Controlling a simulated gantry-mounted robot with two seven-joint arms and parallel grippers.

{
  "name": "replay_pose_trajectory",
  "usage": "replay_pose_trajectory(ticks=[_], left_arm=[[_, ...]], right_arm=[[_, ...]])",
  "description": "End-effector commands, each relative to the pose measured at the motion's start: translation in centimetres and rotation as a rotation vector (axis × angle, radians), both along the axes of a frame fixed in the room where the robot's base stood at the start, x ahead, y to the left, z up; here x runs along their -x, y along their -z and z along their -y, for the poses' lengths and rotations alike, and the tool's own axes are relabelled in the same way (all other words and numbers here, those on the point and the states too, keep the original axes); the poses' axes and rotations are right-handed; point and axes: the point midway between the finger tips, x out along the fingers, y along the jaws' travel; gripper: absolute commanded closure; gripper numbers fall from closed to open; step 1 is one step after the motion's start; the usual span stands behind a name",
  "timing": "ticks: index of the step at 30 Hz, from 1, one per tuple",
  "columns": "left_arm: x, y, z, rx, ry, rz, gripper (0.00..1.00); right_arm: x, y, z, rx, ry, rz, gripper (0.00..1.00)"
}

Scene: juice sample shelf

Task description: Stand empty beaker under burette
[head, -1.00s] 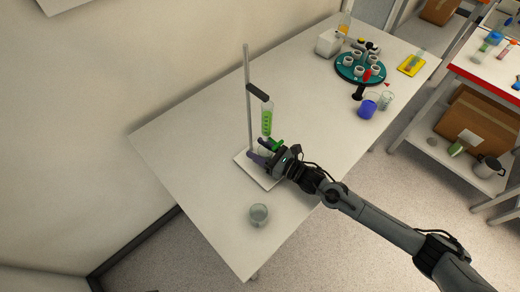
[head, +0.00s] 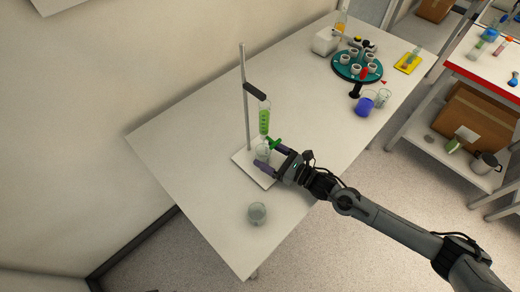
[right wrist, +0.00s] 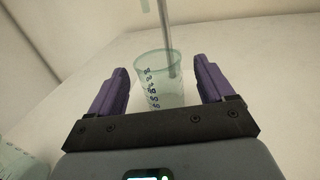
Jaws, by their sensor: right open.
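A clear glass beaker (head: 262,152) with dark markings stands upright on the white burette base (head: 242,158), below the burette (head: 264,119) with green liquid. The burette hangs from a clamp on a thin metal rod (head: 246,105). My right gripper (head: 268,154) is open, with its purple fingers to either side of the beaker. In the right wrist view the beaker (right wrist: 158,82) stands between the spread fingers (right wrist: 160,75), with a gap on both sides. It looks empty there. My left gripper is not in view.
A second glass beaker (head: 257,214) stands near the table's front end; part of a glass vessel (right wrist: 22,162) shows at lower left in the wrist view. A teal round rack (head: 343,73), a blue beaker (head: 364,106) and a clear one (head: 382,96) stand farther back. The table's middle is clear.

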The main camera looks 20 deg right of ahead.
Motion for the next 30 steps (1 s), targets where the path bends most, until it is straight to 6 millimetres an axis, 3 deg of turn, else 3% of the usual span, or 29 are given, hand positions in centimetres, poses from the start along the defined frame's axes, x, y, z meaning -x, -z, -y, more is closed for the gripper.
replay_pose_trajectory(ticks=[6,12,30], left_arm=[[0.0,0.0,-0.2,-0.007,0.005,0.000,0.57],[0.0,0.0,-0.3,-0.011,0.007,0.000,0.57],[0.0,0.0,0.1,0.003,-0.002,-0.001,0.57]], right_arm=[[3.4,0.1,2.4,0.003,-0.001,-0.003,0.19],[5.4,0.1,3.9,0.002,0.000,-0.002,0.19],[6.2,0.0,4.4,0.000,-0.001,0.000,0.19]])
